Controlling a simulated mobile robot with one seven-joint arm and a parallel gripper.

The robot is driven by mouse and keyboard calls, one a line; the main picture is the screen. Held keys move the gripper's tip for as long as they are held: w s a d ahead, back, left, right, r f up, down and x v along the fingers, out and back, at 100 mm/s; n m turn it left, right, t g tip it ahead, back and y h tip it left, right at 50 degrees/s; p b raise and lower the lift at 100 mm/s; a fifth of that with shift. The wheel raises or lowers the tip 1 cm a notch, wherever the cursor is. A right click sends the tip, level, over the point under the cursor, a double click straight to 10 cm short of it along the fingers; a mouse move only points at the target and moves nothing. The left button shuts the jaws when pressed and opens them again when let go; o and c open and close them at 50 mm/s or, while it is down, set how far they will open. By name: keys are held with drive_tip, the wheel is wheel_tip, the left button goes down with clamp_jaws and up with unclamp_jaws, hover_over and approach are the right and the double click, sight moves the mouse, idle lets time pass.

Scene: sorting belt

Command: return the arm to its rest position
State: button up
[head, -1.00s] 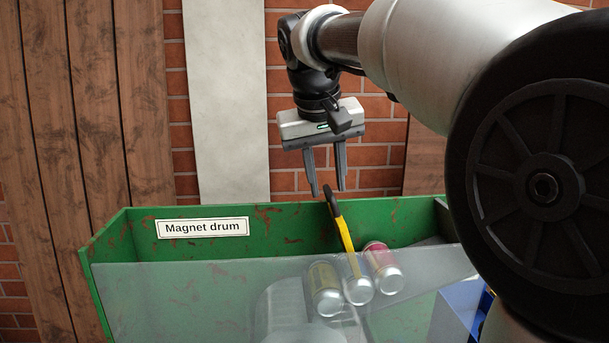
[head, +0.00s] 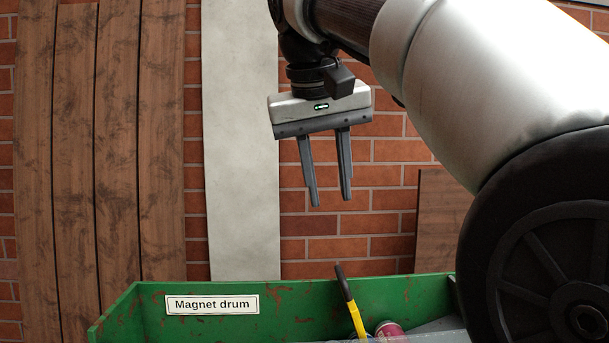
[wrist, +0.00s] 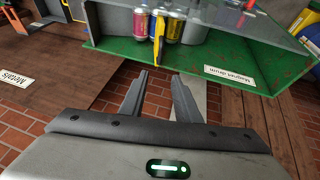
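My gripper (head: 329,204) hangs in front of the brick wall, above the far wall of the green bin labelled "Magnet drum" (head: 330,304). Its two fingers are apart with nothing between them. In the wrist view my gripper (wrist: 163,74) also shows open and empty, with brick and a pale panel behind it. My arm runs from the upper middle to the right side of the head view.
A yellow-handled tool (head: 356,318) with a dark tip leans up over the bin's rim. Several cans (wrist: 142,24) are inside the bin. Wooden boards (head: 115,150) and a pale panel (head: 240,130) stand against the wall. A "Metals" sign (wrist: 16,95) shows in the wrist view.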

drive_tip(key=shift+s+r, duration=0.1)
drive_tip(key=shift+r, duration=0.1)
drive_tip(key=shift+f, duration=0.1)
drive_tip(key=s+d+f, duration=0.2)
drive_tip(key=s+f, duration=0.3)
drive_tip(key=f, duration=0.4)
drive_tip(key=s+d+f+y, duration=0.1)
drive_tip(key=s+d+f, duration=0.1)
drive_tip(key=s+f, duration=0.4)
drive_tip(key=s+d+f+t+y, duration=0.1)
drive_tip(key=s+f, duration=0.5)
drive_tip(key=f, duration=0.7)
drive_tip(key=shift+s+d+f, duration=0.15)
drive_tip(key=shift+d+f, duration=0.2)
drive_tip(key=shift+d, duration=0.35)
drive_tip(key=shift+d, duration=0.1)
